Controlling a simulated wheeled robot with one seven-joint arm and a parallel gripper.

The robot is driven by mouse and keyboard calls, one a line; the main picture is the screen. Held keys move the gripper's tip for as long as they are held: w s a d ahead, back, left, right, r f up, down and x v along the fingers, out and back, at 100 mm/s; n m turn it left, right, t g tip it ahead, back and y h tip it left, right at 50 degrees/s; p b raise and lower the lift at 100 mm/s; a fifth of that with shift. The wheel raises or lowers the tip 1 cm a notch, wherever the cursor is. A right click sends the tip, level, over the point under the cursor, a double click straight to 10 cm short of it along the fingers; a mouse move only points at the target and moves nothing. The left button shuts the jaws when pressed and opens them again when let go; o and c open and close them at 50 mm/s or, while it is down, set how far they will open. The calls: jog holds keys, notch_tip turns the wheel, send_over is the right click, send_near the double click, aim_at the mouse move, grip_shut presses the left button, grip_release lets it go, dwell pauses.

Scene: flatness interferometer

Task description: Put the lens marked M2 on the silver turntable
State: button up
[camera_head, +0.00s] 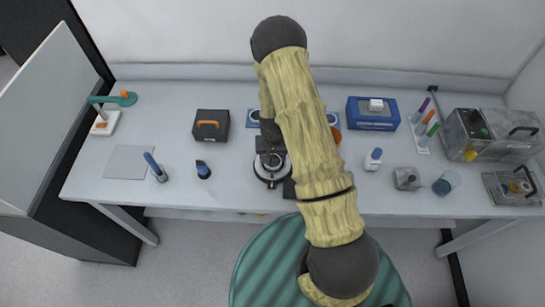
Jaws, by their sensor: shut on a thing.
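My gripper (269,152) points down over the silver turntable (271,182), a round metal-rimmed piece near the front middle of the table. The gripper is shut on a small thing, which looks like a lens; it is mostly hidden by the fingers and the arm. No M2 mark can be read at this size. I cannot tell whether the held thing touches the turntable. My arm covers the area to the right of the turntable.
A black box with an orange handle (210,125) stands to the left. A dark blue case (373,114), a white bottle (373,159) and a grey block (407,179) stand to the right. Blue-edged pads (253,117) lie behind the gripper.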

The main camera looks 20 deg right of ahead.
jog(key=shift+s+f, duration=0.25)
jog(key=shift+f, duration=0.25)
jog(key=o, duration=1.2)
jog(key=shift+c, duration=0.2)
jog(key=shift+d, duration=0.15)
jog(key=shift+b, duration=0.3)
jog(key=shift+w+r, duration=0.2)
jog(key=shift+r, duration=0.1)
notch_tip(320, 180, up, 18)
jog(key=b, duration=0.4)
jog(key=shift+a, duration=0.4)
jog(key=shift+f, duration=0.15)
